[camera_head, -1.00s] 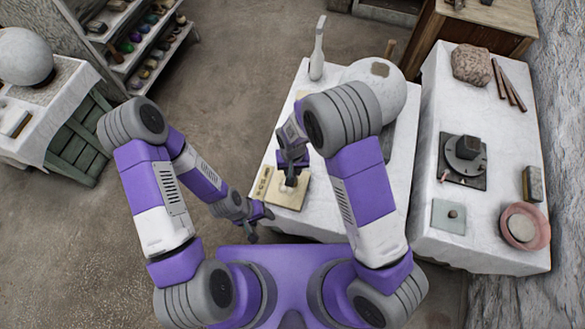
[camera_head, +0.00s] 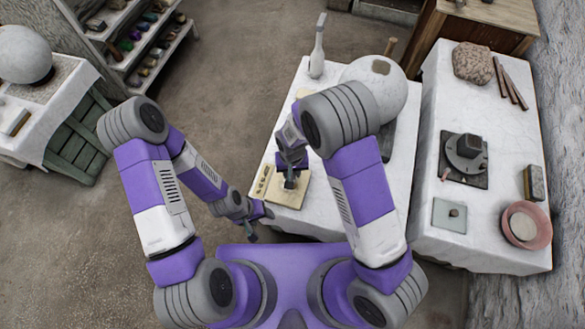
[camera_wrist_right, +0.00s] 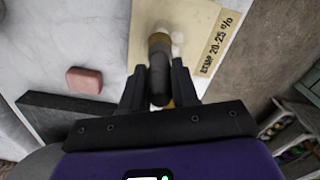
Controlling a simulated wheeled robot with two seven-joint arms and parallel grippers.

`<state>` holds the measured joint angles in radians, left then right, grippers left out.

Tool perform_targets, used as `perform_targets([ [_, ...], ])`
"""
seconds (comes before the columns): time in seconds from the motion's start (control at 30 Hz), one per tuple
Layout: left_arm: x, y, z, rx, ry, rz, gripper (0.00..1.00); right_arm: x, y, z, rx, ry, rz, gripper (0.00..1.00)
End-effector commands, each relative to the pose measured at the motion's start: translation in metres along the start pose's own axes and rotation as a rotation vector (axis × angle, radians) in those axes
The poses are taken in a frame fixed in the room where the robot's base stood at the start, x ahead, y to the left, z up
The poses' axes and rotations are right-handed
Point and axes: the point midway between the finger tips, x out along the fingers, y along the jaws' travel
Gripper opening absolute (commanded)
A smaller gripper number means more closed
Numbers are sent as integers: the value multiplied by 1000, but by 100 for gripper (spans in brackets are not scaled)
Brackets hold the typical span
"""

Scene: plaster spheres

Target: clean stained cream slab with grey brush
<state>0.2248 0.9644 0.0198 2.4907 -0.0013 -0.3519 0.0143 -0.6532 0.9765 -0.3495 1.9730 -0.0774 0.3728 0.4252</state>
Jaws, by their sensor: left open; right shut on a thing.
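The cream slab (camera_head: 284,202) lies flat on the near left part of the white-covered table. In the right wrist view the slab (camera_wrist_right: 142,28) shows whitish stains (camera_wrist_right: 177,40) and a lettered strip along one side. My right gripper (camera_head: 289,183) is over the slab, shut on the grey brush (camera_wrist_right: 160,78). The brush's brownish end is at the slab, beside the whitish stains; whether it touches is hard to tell. My left gripper (camera_head: 260,224) is open and empty, low beside the table's near left corner.
A large pale sphere (camera_head: 382,85) and a white bottle-like object (camera_head: 318,48) stand farther back on the table. A pink block (camera_wrist_right: 84,80) lies near the slab. The right table holds a turntable (camera_head: 464,154) and a pink bowl (camera_head: 527,225). Open floor is at left.

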Motion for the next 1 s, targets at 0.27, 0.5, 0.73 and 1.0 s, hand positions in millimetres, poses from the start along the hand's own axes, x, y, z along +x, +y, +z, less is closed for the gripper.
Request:
perform_targets([
  [0.27, 1, 0, 0, 0, 0, 0, 58, 1, -3, 6, 0, 1, 0, 0],
  [0.5, 1, 0, 0, 0, 0, 0, 58, 1, 0, -2, 2, 2, -1, 0],
  [0.73, 1, 0, 0, 0, 0, 0, 58, 0, 4, -10, 1, 1, 0, 0],
  [1.0, 3, -1, 0, 0, 0, 0, 58, 1, 9, -22, 0, 0, 0, 0],
])
